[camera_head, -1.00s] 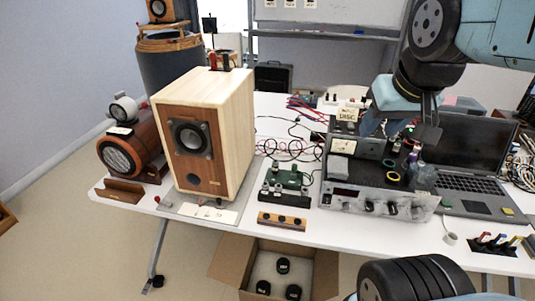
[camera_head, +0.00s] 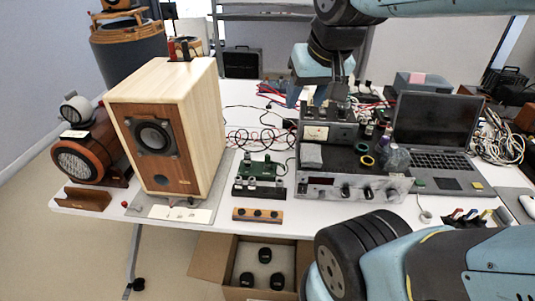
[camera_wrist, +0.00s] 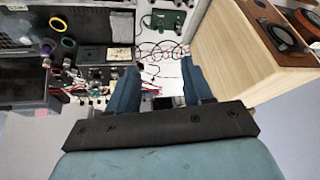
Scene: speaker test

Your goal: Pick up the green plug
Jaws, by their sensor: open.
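A small green piece (camera_head: 418,183), which may be the green plug, lies beside the right front corner of the silver amplifier; it is too small to be sure. A rack of colored plugs (camera_head: 467,216) stands at the table's right front edge, and I cannot make out a green one there. My gripper (camera_head: 318,92) is open and empty above the back of the bench, behind the panel meter. In the wrist view its two blue fingers (camera_wrist: 158,88) are wide apart, with cables beyond and nothing between them. No green plug is distinguishable in the wrist view.
A tall wooden speaker (camera_head: 165,130) stands left of my gripper. The amplifier (camera_head: 350,188) carries tape rings and small parts. An open laptop (camera_head: 437,130) is on the right, a green circuit board (camera_head: 258,168) at center. An open box (camera_head: 212,255) is on the floor.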

